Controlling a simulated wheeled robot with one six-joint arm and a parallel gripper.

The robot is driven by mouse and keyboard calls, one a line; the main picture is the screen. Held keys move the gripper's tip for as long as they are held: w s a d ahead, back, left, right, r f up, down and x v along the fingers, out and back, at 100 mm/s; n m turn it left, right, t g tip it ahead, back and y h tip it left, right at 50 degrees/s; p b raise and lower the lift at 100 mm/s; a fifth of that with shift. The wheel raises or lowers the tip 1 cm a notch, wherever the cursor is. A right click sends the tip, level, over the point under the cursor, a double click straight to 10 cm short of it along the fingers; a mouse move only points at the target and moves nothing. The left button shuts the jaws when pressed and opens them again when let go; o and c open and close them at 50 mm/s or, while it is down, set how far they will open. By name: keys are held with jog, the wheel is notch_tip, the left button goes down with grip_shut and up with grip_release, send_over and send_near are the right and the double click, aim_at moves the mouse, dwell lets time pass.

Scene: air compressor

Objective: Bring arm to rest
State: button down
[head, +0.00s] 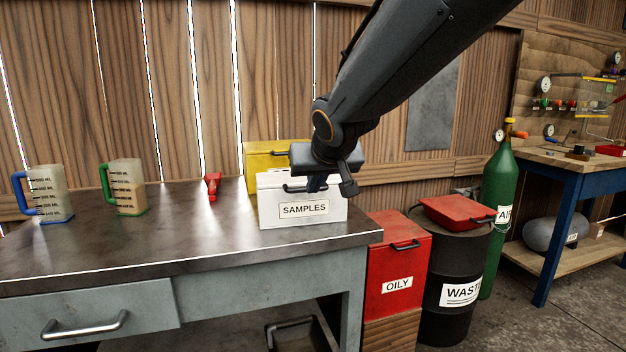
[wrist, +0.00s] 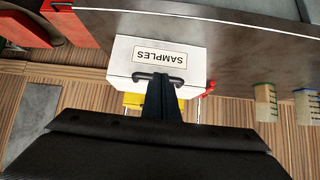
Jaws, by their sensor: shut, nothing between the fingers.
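My gripper (head: 316,184) hangs from my dark arm in front of the white samples box, near its handle. In the wrist view my gripper (wrist: 159,92) shows as two dark fingers pressed together, with nothing between them. The white box (head: 303,208) labelled SAMPLES stands on the metal workbench (head: 180,233) at its right end. It also shows upside down in the wrist view (wrist: 150,60), with its dark handle just at the fingertips. I cannot tell whether the fingers touch the handle.
A yellow box (head: 262,155) is behind the samples box. A red funnel-like item (head: 212,186) and two measuring jugs (head: 127,187) (head: 46,194) stand to the left. A red OILY bin (head: 398,270), a black WASTE drum (head: 450,290) and a green cylinder (head: 503,180) stand to the right.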

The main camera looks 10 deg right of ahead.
jog(key=s+a+f+n+g+b, duration=0.1)
jog(key=s+f+g, duration=0.2)
jog(key=s+f, duration=0.5)
jog(key=s+a+f+n+g, duration=0.1)
jog(key=s+a+f+g, duration=0.2)
jog(key=s, duration=0.8)
jog(key=s+f+n+g+b, duration=0.1)
jog(key=s+f+g, duration=0.2)
jog(key=s+f, duration=0.55)
jog(key=s+d+r+m+p, duration=0.3)
jog(key=d+r+p, duration=0.6)
jog(key=p, duration=1)
jog(key=shift+r+g, duration=0.4)
jog(key=shift+r, duration=1.25)
